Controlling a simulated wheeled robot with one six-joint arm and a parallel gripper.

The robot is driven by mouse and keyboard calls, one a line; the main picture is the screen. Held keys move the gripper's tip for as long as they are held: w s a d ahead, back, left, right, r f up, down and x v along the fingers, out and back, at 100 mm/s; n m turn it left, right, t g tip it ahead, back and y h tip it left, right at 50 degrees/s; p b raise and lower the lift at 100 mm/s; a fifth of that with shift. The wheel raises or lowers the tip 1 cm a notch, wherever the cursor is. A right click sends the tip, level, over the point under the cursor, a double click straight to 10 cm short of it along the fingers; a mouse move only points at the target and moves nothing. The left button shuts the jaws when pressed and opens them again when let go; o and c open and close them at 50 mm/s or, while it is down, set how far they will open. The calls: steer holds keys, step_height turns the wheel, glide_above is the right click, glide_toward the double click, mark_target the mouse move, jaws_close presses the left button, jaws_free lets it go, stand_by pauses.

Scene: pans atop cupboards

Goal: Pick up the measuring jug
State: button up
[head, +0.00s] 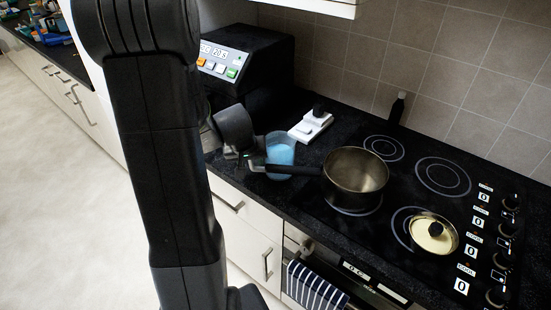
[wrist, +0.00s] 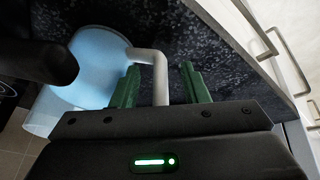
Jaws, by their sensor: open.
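The measuring jug (head: 281,150) is light blue and translucent and stands on the black worktop beside the hob, left of the pan. It also shows in the wrist view (wrist: 92,62), with its pale handle (wrist: 160,72) pointing toward my gripper. My gripper (wrist: 160,84) is open, its two green fingers on either side of the handle. I cannot tell whether either finger touches it. In the head view my gripper (head: 250,160) is at the jug's left side, partly hidden behind the pan's handle and my arm.
A saucepan (head: 356,172) sits on the hob, its dark handle (head: 293,170) passing in front of the jug. A lid (head: 434,233) lies on the front ring. A white device (head: 310,126) and a black appliance (head: 240,62) stand behind. Drawers (head: 240,200) are below the worktop edge.

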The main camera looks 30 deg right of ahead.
steer(key=shift+c, duration=0.2)
jaws_close()
steer(key=shift+r, duration=0.1)
